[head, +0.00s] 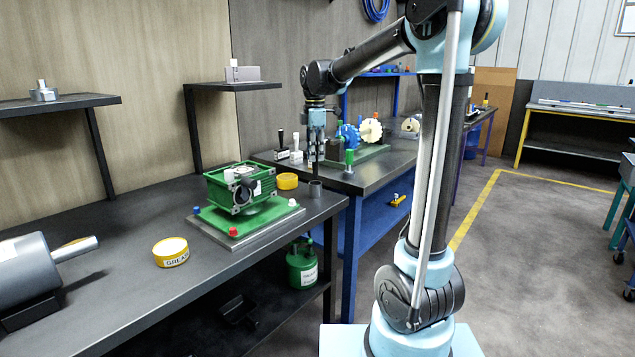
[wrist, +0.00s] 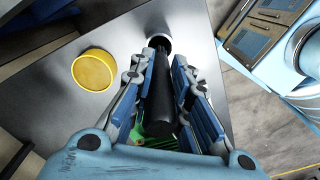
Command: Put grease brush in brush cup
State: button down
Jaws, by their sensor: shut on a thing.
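The grease brush, with a black handle, hangs about upright below my gripper (head: 316,128) in the head view. My gripper is shut on the brush, and the dark handle (wrist: 160,100) lies between its blue-padded fingers (wrist: 172,85) in the wrist view. The small grey brush cup (head: 315,188) stands near the bench's right end, directly below the brush. The cup's rim (wrist: 158,39) shows past the handle's far end in the wrist view. The brush's lower end is at or just above the cup's mouth; I cannot tell if it is inside. Its bristles are not clearly visible.
A yellow tub (head: 288,181) stands left of the cup, near a green gearbox (head: 236,185) on a plate. A yellow grease tin (head: 171,252) sits nearer on the bench (head: 120,280). A second bench (head: 385,172) with gears stands behind.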

aim_at(315, 170)
jog(key=shift+f, duration=3.35)
jog(key=c, duration=1.5)
grip_release()
jog(key=shift+f, duration=0.1)
